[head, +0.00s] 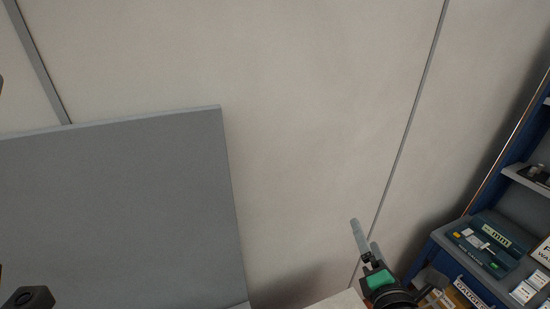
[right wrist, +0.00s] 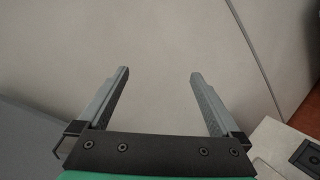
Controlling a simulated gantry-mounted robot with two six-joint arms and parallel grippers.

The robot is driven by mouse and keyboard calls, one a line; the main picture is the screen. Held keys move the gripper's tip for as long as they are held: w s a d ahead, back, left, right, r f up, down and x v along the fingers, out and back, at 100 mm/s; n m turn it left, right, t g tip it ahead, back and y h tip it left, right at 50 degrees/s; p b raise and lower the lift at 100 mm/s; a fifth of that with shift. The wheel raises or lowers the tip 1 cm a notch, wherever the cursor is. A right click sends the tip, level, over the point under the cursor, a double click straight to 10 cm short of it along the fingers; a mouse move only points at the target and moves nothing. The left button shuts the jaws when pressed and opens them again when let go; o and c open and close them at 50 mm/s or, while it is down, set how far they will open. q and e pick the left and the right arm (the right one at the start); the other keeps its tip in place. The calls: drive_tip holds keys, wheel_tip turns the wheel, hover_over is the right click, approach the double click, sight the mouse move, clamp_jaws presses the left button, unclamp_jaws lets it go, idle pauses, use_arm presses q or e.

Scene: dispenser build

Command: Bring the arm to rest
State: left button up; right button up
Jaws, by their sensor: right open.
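My right gripper (head: 365,235) is at the lower right of the head view, in front of the pale wall, with its fingers pointing up. In the right wrist view my right gripper (right wrist: 159,74) has its two grey fingers wide apart. Nothing is between them, only the pale wall behind. No left gripper can be made out in the head view.
A large grey panel (head: 115,210) fills the lower left. A blue shelf unit (head: 450,245) stands at the right, close to my right gripper, and carries a green device (head: 488,243) and white cards (head: 527,288). The space before the wall (head: 300,120) is clear.

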drive_tip(key=s+a+r+m+t, duration=0.1)
drive_tip(key=r+m+t, duration=0.1)
drive_tip(key=r, duration=0.6)
drive_tip(key=s+a+r+m+t+y+p, duration=0.1)
drive_tip(key=r+m+t, duration=0.1)
drive_tip(key=r, duration=0.6)
drive_tip(key=s+a+r+m+t, duration=0.1)
drive_tip(key=s+r+m+t, duration=0.1)
drive_tip(key=r, duration=0.6)
drive_tip(key=s+a+r+m+t+y, duration=0.2)
drive_tip(key=s+r+m+t, duration=0.3)
drive_tip(key=s+r+m, duration=0.7)
wheel_tip(320, 180, up, 3)
drive_tip(key=m+y, duration=0.1)
drive_tip(key=m, duration=0.4)
drive_tip(key=shift+s+m+p, duration=0.2)
drive_tip(key=shift+m+p, duration=0.1)
drive_tip(key=shift+m, duration=0.1)
